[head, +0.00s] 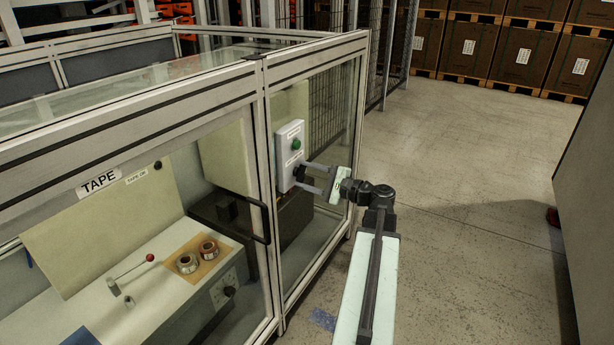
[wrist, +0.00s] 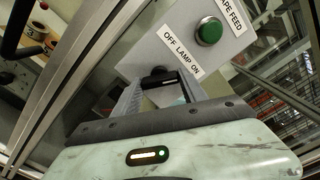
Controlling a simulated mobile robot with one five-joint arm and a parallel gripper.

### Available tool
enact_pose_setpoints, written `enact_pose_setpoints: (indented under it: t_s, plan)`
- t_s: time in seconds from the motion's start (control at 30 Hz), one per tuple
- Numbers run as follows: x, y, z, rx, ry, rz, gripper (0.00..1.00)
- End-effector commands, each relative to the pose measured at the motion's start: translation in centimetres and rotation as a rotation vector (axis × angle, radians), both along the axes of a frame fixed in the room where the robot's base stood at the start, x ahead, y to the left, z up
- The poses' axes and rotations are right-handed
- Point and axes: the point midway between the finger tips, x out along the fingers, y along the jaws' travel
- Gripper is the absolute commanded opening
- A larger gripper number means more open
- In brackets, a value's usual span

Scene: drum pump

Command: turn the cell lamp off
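The lamp switch is on a light grey control box (head: 289,158) fixed to the cell's frame. In the wrist view the box (wrist: 235,49) bears the label "OFF LAMP ON" (wrist: 181,52). Below that label is a dark switch knob (wrist: 157,76), partly hidden; which way it points I cannot tell. My gripper (head: 305,178) reaches the box from the right in the head view. Its two fingers are apart, with the knob between or just beyond their tips in the wrist view (wrist: 157,87). Whether they touch the knob I cannot tell.
A green button (wrist: 209,32) labelled "TAPE FEED" sits above the switch. The glazed cell with a "TAPE" sign (head: 98,182) and a dark door handle (head: 259,221) is left of my arm. Open floor (head: 470,170) lies to the right, with stacked boxes (head: 520,55) behind.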

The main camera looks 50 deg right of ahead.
Motion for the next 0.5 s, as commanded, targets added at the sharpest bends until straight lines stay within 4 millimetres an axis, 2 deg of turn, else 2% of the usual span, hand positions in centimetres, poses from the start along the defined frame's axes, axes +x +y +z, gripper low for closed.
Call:
enact_pose_setpoints:
  t_s: [0.27,0.5]
  plan:
    - [-0.03,0.05,0.02,-0.043,-0.011,-0.002,0.1]
    - [-0.02,0.07,0.02,-0.187,-0.041,-0.001,0.1]
